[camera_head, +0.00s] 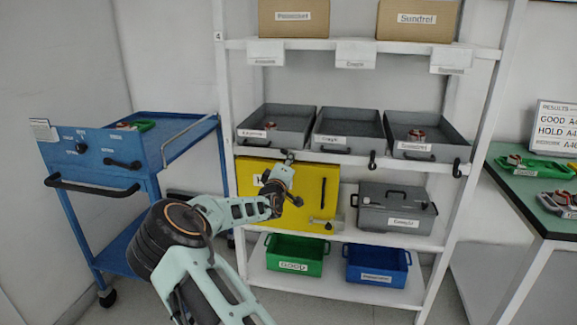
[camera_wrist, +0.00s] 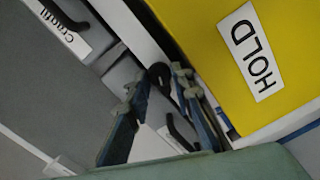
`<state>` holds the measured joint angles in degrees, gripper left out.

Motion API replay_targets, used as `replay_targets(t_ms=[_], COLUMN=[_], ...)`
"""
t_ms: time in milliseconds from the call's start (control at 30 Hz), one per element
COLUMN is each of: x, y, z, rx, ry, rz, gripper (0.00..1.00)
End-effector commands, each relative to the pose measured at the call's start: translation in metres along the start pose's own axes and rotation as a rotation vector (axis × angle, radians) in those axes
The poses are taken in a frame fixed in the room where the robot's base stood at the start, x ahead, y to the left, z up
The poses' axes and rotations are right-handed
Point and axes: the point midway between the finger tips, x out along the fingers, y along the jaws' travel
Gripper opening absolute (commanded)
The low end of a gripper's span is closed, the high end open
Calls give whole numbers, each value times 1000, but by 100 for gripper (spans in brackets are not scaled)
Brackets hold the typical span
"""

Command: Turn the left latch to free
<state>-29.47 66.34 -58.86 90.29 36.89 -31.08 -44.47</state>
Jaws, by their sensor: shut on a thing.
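A yellow panel (camera_head: 307,178) stands on the middle shelf. Its HOLD label (camera_wrist: 255,50) shows large in the wrist view. My gripper (camera_head: 287,158) is at the panel's upper edge, by the white shelf edge. In the wrist view its two fingers (camera_wrist: 160,88) are closed around a small dark rounded part, which I take as the left latch (camera_wrist: 159,72). The fingers hide much of it, so its angle cannot be told. A grey lever with a dark knob (camera_head: 322,222) sits low on the panel's right side, clear of my gripper.
Grey bins (camera_head: 276,125) stand on the shelf just above my gripper. Dark hooks (camera_head: 372,160) hang along that shelf edge. A grey case (camera_head: 397,208) stands right of the panel, with green (camera_head: 294,254) and blue (camera_head: 377,265) bins below. A blue cart (camera_head: 90,150) is at left.

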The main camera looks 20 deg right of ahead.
Motion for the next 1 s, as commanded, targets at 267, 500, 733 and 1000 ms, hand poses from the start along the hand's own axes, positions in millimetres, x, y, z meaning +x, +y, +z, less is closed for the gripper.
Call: replay_targets(t_ms=[267, 500, 733, 1000], x=[0, 0, 0, 0], y=[-4, -3, -2, -2], z=[1, 1, 0, 0], rx=[-224, -347, -402, -414], ry=[1, 0, 0, 0], rz=[-1, -1, -1, -1], gripper=[0, 0, 0, 0])
